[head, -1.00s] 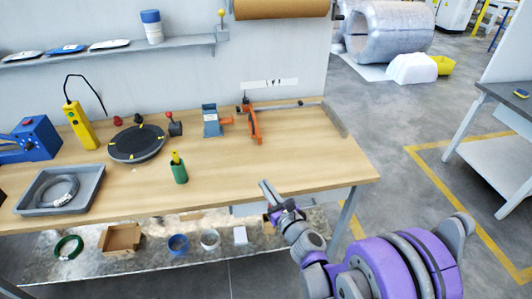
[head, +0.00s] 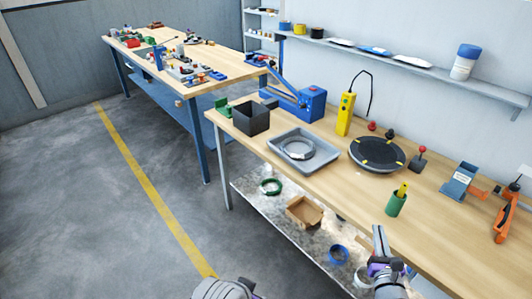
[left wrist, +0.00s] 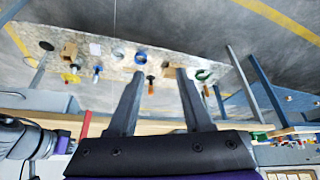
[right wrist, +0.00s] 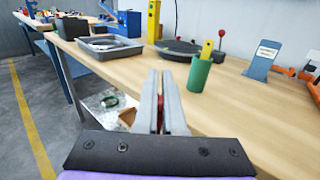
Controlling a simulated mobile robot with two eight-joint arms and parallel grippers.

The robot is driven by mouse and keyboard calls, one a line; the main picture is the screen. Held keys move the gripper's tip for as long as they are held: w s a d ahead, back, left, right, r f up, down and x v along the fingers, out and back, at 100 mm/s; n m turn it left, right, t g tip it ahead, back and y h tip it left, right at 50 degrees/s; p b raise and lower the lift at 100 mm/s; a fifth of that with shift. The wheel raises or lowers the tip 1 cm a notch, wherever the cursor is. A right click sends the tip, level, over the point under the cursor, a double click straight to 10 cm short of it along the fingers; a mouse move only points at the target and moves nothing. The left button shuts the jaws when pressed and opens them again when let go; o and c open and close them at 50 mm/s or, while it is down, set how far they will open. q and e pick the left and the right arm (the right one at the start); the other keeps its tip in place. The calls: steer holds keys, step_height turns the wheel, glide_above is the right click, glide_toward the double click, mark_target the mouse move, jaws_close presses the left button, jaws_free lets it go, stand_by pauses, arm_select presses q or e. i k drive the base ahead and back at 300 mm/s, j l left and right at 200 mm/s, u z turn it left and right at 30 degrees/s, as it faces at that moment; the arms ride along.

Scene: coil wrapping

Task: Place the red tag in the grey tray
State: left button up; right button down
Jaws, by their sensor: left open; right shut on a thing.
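The red tag (right wrist: 161,108) shows as a thin red strip between the fingers of my right gripper (right wrist: 161,74) in the right wrist view; most of it is hidden by them. My right gripper also shows in the head view (head: 378,229), at the near edge of the workbench. The grey tray (head: 284,160) lies on the bench with a grey coil (head: 312,153) in it. In the right wrist view, the tray (right wrist: 105,54) is ahead and left of the gripper, apart from it. My left gripper (left wrist: 161,72) is open and empty, with the lower shelf behind it.
A green pot (head: 396,205) and a dark turntable (head: 377,153) stand right of the tray. A dark open bin (head: 251,119) stands left of it, with a yellow device (head: 345,113) behind. The bench between tray and pot is clear.

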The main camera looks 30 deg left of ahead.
mark_target(317, 163)
steer(key=i+u, duration=0.25)
steer(key=u, duration=0.25)
steer(key=i+u, duration=0.25)
steer(key=u, duration=0.25)
